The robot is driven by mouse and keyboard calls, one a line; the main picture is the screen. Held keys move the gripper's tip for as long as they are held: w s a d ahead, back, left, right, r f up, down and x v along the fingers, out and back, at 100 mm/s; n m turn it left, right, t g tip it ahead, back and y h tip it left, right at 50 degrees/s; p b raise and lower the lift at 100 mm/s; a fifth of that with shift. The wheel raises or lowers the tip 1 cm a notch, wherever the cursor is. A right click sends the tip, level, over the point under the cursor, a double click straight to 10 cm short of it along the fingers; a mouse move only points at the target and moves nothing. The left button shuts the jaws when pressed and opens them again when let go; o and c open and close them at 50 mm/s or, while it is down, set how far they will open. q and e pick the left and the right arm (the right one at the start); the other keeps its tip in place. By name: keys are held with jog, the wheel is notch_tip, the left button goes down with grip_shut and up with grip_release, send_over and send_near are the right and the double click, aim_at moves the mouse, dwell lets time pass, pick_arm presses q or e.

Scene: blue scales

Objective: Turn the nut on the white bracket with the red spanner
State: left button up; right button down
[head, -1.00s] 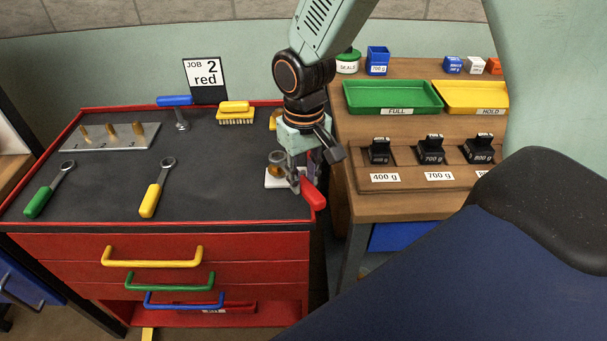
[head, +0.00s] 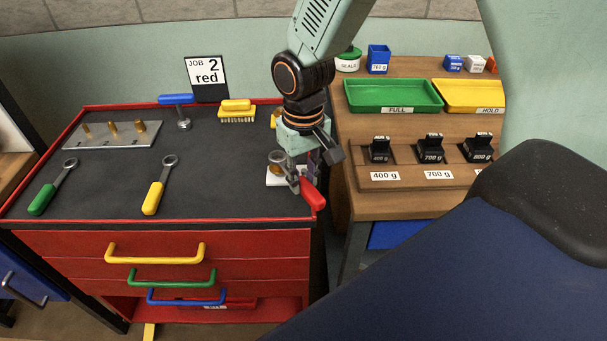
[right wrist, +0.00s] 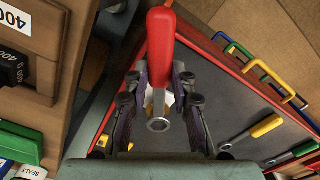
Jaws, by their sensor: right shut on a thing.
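My right gripper (head: 306,172) is shut on the red spanner (head: 313,195) at the right front edge of the dark worktop. In the right wrist view the ring and gripper mostly hide the bracket. My left gripper is not in view.
Green (head: 41,199) and yellow (head: 153,198) spanners lie on the left of the worktop. A plate with brass studs (head: 110,135), a blue-handled tool (head: 176,100) and a yellow brush (head: 237,110) are behind. A wooden bench with trays (head: 393,96) and weights stands close right.

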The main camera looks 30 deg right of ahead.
jog(key=shift+f+b, duration=0.55)
jog(key=shift+f, duration=0.65)
dwell(0.4)
jog(key=shift+w+a+m+p, duration=0.15)
jog(key=shift+a+m+p, duration=0.65)
jog(key=shift+m, duration=0.2)
jog(key=shift+a, duration=0.2)
jog(key=shift+w+a+m+p, duration=0.2)
jog(key=shift+a+m+p, duration=0.45)
jog(key=shift+m, duration=0.15)
